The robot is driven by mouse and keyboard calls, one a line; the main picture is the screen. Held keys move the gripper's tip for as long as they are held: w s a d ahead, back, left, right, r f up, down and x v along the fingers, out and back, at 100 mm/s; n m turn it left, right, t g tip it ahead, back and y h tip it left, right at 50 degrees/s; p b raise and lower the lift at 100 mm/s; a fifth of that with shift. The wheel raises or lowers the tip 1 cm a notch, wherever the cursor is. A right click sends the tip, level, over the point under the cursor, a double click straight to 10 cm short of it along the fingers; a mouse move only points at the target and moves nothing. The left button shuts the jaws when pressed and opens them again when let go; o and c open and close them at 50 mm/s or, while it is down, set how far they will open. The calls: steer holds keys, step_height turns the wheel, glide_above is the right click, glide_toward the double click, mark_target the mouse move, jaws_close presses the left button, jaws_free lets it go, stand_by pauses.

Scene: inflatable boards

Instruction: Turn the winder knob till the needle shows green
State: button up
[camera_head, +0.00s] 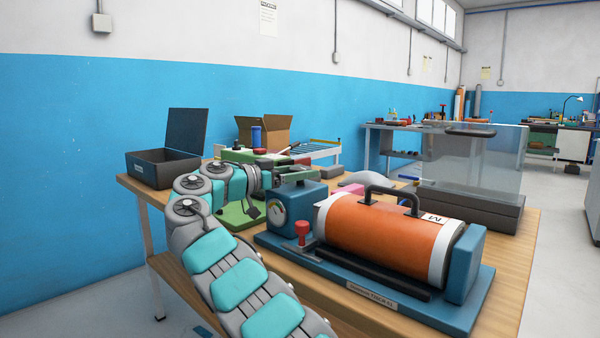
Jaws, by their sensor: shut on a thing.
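The orange cylinder machine (385,228) sits on a blue base on the wooden bench. A blue box (298,199) at its left end carries a round white gauge (277,212) with coloured marks. The needle is too small for me to read its zone. A red knob (303,228) stands upright on the base in front of the box, apart from my gripper. My gripper (298,178) reaches in from the left, at the top and back of the blue box. It is shut on what seems to be the winder knob, mostly hidden by the fingers and box.
A black open case (165,168) stands at the bench's left end. A cardboard box (265,131) and green equipment (238,213) lie behind and beside my arm. A clear-walled box on a dark base (468,205) stands at the back right. The bench's front right corner is bare.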

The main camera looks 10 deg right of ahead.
steer(key=o, duration=1.3)
steer(key=shift+v, duration=3.9)
